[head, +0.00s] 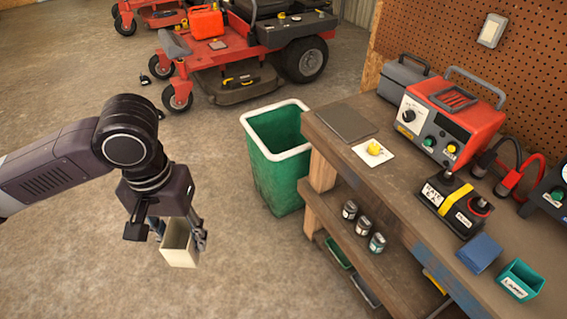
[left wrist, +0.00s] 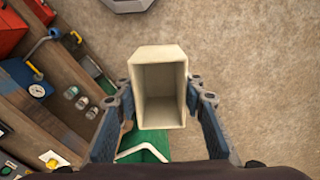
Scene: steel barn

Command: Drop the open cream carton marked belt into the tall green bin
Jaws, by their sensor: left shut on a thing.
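The open cream carton (head: 179,257) hangs in my left gripper (head: 180,236), over the bare floor in the head view. The left fingers are shut on its two sides. In the left wrist view the carton (left wrist: 159,58) has its open mouth toward the camera, and it looks empty. No belt mark shows on the faces in view. The tall green bin (head: 277,180) with a white rim stands to the right of the gripper, apart from the carton. Part of the bin (left wrist: 150,157) shows below the carton in the left wrist view. My right gripper is out of view.
A wooden workbench (head: 400,190) stands right of the bin, with a red charger (head: 455,105), a blue box (head: 479,252) and a teal box (head: 520,283) on top. Jars stand on its lower shelf. A red mower (head: 240,70) is behind. The floor around the carton is clear.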

